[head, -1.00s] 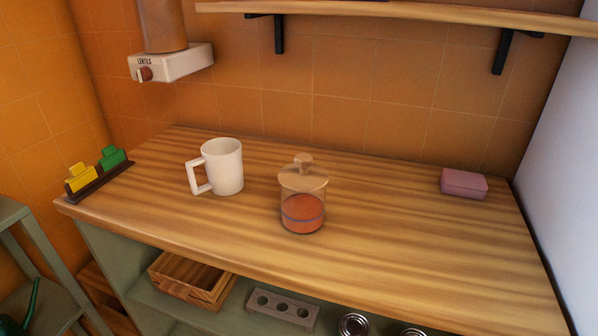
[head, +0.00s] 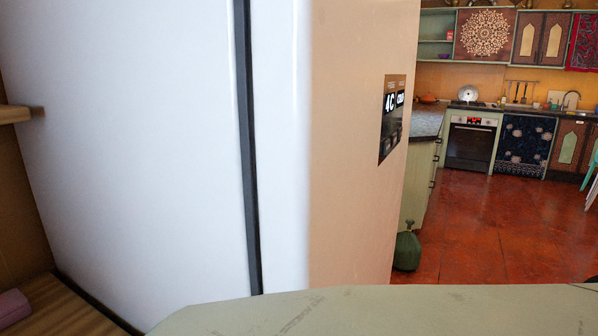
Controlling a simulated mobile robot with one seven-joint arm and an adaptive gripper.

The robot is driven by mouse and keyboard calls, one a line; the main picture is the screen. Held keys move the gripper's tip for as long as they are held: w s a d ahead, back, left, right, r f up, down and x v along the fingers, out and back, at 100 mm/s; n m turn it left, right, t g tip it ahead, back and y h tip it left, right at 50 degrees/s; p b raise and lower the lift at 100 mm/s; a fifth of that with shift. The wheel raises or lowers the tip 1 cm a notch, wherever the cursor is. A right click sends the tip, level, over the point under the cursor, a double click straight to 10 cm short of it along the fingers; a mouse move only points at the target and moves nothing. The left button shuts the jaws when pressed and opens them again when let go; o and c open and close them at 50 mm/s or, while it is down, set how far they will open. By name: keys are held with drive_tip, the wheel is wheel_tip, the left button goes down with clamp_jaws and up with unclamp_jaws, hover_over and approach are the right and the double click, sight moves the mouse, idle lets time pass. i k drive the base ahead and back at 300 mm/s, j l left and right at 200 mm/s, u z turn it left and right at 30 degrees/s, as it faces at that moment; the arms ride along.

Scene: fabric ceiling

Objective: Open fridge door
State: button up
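The fridge (head: 140,150) fills the left and middle of the head view, with its white side facing me. A dark vertical seam (head: 247,150) runs between the body and the fridge door (head: 340,150). The door looks shut, and its front is seen at a steep angle. A dark display panel (head: 393,118) reading "4C" is on the door front. No handle can be made out. My gripper is not in view.
A pale green surface (head: 400,315) crosses the bottom of the view. A wooden counter (head: 60,312) with a pink block (head: 12,308) is at lower left.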

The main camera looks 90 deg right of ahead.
sight(323, 85)
drive_tip(key=k+l+z, duration=0.1)
drive_tip(key=z, duration=0.25)
drive_tip(key=k+l+z, duration=0.2)
drive_tip(key=z, duration=0.15)
drive_tip(key=k+l+z, duration=0.15)
drive_tip(key=z, duration=0.2)
drive_tip(key=k+l+z, duration=0.1)
drive_tip(key=l, duration=0.25)
drive_tip(key=k+l, duration=0.2)
drive_tip(key=l, duration=0.15)
drive_tip(key=k+l+z, duration=0.15)
drive_tip(key=l, duration=0.25)
drive_tip(key=k+l, duration=0.1)
drive_tip(key=k+z, duration=0.25)
drive_tip(key=k+l+z, duration=0.1)
drive_tip(key=k+z, duration=0.2)
